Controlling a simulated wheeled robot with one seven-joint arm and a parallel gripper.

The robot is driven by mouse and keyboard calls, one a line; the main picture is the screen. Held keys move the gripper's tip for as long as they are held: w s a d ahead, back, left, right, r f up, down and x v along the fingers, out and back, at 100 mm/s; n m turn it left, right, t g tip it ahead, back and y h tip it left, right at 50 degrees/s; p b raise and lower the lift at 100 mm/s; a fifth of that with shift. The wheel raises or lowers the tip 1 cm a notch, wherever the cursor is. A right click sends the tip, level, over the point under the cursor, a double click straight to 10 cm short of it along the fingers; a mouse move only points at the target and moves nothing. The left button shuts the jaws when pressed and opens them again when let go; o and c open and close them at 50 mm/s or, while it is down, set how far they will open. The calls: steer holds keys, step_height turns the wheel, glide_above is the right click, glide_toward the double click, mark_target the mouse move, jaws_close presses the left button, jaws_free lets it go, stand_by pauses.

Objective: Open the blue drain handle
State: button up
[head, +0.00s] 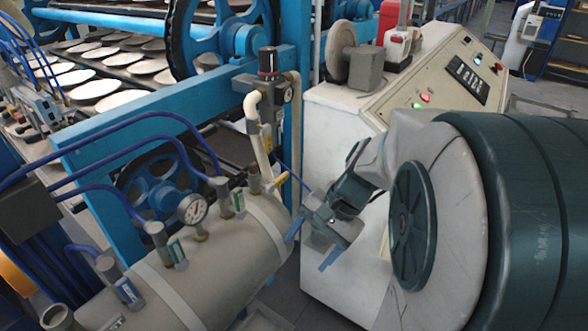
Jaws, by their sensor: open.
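My gripper (311,246) is at the right end of the beige cylindrical tank (215,275), between it and the white control cabinet. Its two blue-tipped fingers are spread apart, with nothing seen between them. Small valves with blue-green handles stand along the top of the tank: one at the front (127,291), one in the middle (177,250) and one further back (239,202). I cannot tell whether one of these is the blue drain handle. The tank's underside and much of its right end are hidden. My gripper appears apart from these top valves.
Blue hoses (105,190) arch over the tank's left side. A pressure gauge (192,209) and a regulator (268,75) with a beige pipe stand above it. The control cabinet (340,135) is close on the right. A blue frame (165,120) stands behind. A narrow floor gap separates tank and cabinet.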

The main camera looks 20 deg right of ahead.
steer(key=w+d+f+m+t+y+b, duration=0.55)
steer(key=w+d+f+m+b, duration=0.2)
steer(key=d+f+m, duration=0.2)
steer(key=w+d+f+m+t+b, duration=0.1)
steer(key=d+f+m+t+b, duration=0.1)
steer(key=d+m+t, duration=0.35)
steer(key=w+d+f+m+t+b, duration=0.1)
steer(key=w+d+m+t+b, duration=0.15)
steer(key=d, duration=0.55)
steer(key=shift+m+t, duration=0.25)
steer(key=shift+m, duration=0.2)
steer(key=b+x, duration=0.2)
steer(key=x, duration=1)
steer(key=shift+w+a, duration=0.1)
steer(key=shift+a, duration=0.25)
steer(key=c, duration=1)
